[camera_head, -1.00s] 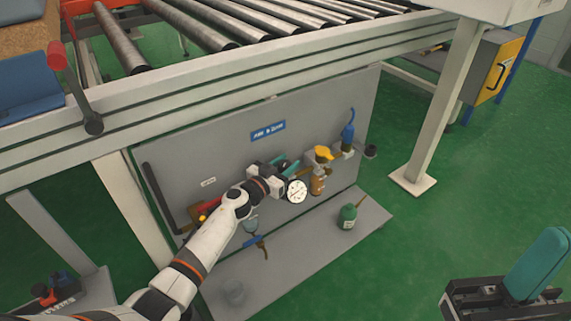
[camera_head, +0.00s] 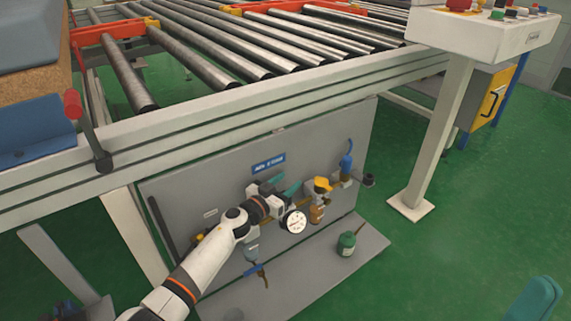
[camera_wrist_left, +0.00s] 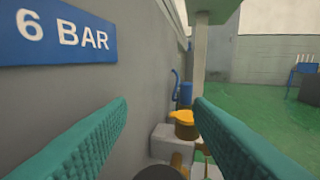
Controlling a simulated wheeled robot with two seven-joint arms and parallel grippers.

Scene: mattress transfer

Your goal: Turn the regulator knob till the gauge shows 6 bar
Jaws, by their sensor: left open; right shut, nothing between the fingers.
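The gauge (camera_head: 294,221) has a round white face on the grey panel under the conveyor; its needle is too small to read. My left gripper (camera_head: 281,186) is open just above and left of the gauge, its teal fingers spread. In the left wrist view a dark round top (camera_wrist_left: 158,173) shows at the bottom edge, low between the fingers; it may be the regulator knob, and I cannot tell whether they touch it. The blue 6 BAR sign (camera_wrist_left: 62,36) is to its left. My right gripper (camera_head: 537,299) is shut, partly cut off at the lower right.
A yellow-topped fitting (camera_head: 322,185) and a blue valve (camera_head: 346,163) sit right of the gauge. A green bottle (camera_head: 346,243) stands on the ledge below. The conveyor frame (camera_head: 240,105) overhangs the panel.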

